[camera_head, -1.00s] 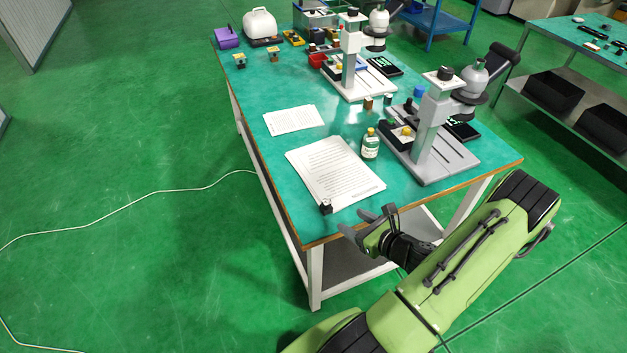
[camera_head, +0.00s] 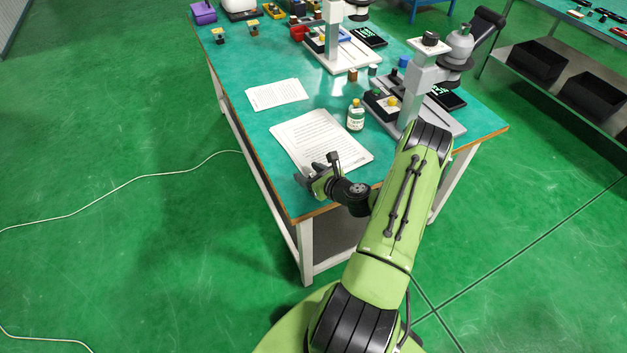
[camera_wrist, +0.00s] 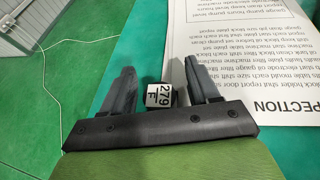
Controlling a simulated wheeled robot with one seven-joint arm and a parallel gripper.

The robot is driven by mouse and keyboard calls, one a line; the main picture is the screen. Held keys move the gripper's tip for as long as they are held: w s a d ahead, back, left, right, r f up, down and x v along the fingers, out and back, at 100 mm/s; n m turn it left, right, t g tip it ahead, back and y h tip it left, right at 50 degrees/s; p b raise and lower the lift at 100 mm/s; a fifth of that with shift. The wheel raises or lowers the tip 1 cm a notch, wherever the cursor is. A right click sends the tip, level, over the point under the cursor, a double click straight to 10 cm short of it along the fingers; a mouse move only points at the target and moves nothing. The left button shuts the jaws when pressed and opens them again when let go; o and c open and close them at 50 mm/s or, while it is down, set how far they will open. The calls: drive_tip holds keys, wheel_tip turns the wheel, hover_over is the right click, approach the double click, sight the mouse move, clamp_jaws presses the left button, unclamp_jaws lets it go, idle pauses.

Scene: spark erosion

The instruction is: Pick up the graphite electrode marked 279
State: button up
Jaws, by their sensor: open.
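The graphite electrode marked 279 (camera_wrist: 159,95) is a small dark block with a white label reading "279 F". In the wrist view it shows between my two fingers, beyond the palm bar, and its lower part is hidden by that bar. It sits beside the edge of the printed sheets. My gripper (camera_wrist: 163,88) is open, one finger on each side of the block, with gaps showing to both. I cannot tell the height of the fingers over it. In the head view my gripper (camera_head: 318,172) is over the near corner of the bench and hides the electrode.
The printed sheets (camera_head: 300,132) lie just beyond my gripper on the green bench (camera_head: 250,125). A small bottle (camera_head: 356,115) and a grey measuring stand (camera_head: 415,85) are further right. A second paper (camera_head: 277,94) lies further back. The bench's left strip is clear.

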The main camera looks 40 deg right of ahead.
drive_tip(key=c, duration=1)
drive_tip(key=shift+r, duration=0.1)
